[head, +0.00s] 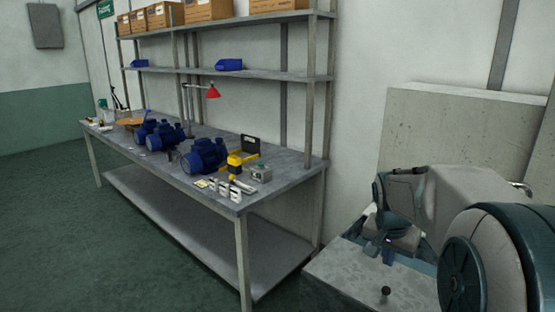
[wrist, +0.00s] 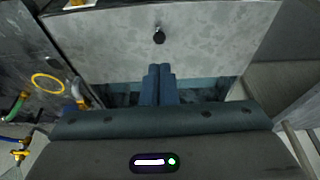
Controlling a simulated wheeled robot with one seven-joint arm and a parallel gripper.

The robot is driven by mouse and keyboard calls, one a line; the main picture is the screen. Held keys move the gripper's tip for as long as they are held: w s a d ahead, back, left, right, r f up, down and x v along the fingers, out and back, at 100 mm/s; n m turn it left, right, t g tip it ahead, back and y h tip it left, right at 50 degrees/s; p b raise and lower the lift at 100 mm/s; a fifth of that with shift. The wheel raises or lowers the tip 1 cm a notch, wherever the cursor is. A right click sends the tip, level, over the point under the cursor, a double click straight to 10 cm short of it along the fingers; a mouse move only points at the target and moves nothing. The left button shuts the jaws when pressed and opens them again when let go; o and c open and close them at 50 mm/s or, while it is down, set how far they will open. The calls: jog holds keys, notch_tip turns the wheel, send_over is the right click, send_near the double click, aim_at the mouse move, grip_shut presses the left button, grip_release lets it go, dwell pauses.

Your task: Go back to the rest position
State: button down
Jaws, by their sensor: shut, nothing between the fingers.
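My gripper (head: 388,257) hangs at the right of the head view, pointing down above a pale grey speckled surface. In the wrist view its two blue fingers (wrist: 160,72) are together with no gap and nothing between them. A small black knob (head: 385,293) stands on the grey surface (head: 345,278), apart from the fingers. The knob also shows beyond the fingertips in the wrist view (wrist: 159,37).
A long workbench (head: 222,200) at the left carries several blue pumps (head: 205,155), a yellow tool (head: 236,161) and small parts. A yellow ring (wrist: 47,83) lies at left in the wrist view. The green floor (head: 50,230) is clear.

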jog(key=s+a+r+n+y+p, duration=0.1)
jog(key=s+a+n, duration=0.3)
jog(key=s, duration=0.5)
jog(key=s+a+r+n+y+p, duration=0.1)
jog(key=s+a+n+p, duration=0.3)
jog(key=s+a, duration=0.4)
jog(key=shift+s+r, duration=0.45)
jog(key=shift+s, duration=0.7)
jog(key=shift+a, duration=0.15)
